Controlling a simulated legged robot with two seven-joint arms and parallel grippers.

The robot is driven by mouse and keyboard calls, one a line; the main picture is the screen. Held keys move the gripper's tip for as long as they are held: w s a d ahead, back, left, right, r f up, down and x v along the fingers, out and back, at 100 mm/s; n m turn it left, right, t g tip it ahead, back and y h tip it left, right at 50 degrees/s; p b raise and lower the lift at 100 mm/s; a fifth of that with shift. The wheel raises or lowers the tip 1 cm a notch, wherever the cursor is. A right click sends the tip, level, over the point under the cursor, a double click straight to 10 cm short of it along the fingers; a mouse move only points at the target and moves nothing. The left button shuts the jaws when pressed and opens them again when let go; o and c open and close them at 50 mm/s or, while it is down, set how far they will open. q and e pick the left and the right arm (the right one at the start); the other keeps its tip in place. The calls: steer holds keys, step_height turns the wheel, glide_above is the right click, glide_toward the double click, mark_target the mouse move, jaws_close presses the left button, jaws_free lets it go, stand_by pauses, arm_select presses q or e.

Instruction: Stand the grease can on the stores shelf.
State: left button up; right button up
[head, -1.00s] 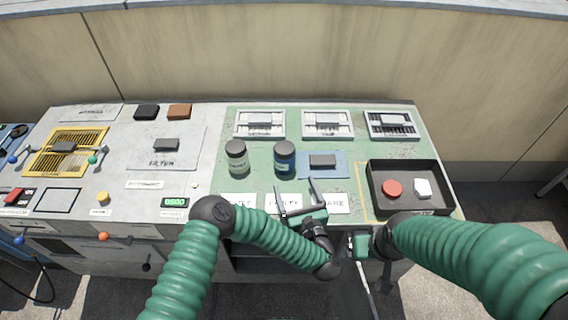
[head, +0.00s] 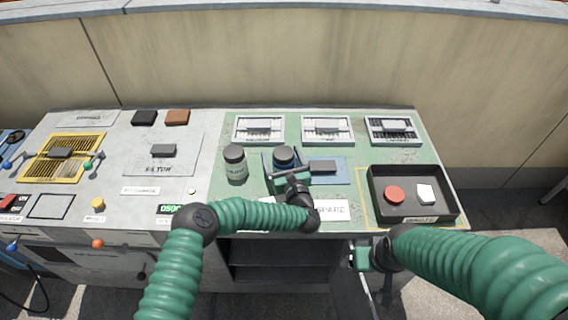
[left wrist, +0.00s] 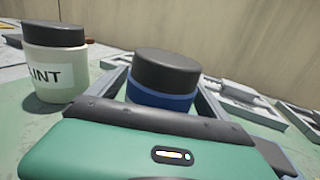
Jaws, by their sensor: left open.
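The blue can with a dark lid (head: 284,156), which I take for the grease can, stands upright on the green bench top. It also shows in the left wrist view (left wrist: 163,80); its label is hidden. My left gripper (head: 285,165) is open, with a finger on each side of this can; whether they touch it I cannot tell. Below the bench top is an open cabinet with a dark shelf (head: 278,258), likely the stores shelf. My right gripper (head: 357,256) is low by the cabinet's open door (head: 350,293); its jaws are unclear.
A pale can (head: 235,168), its label ending "INT" in the left wrist view (left wrist: 55,75), stands just left of the blue can. A blue mat (head: 338,177) with a grey block lies to the right. A black tray (head: 414,216) holds a red and a white piece.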

arm_select(q)
steer(key=c, duration=1.8)
steer(key=shift+r, duration=0.1)
steer(key=shift+c, duration=0.2)
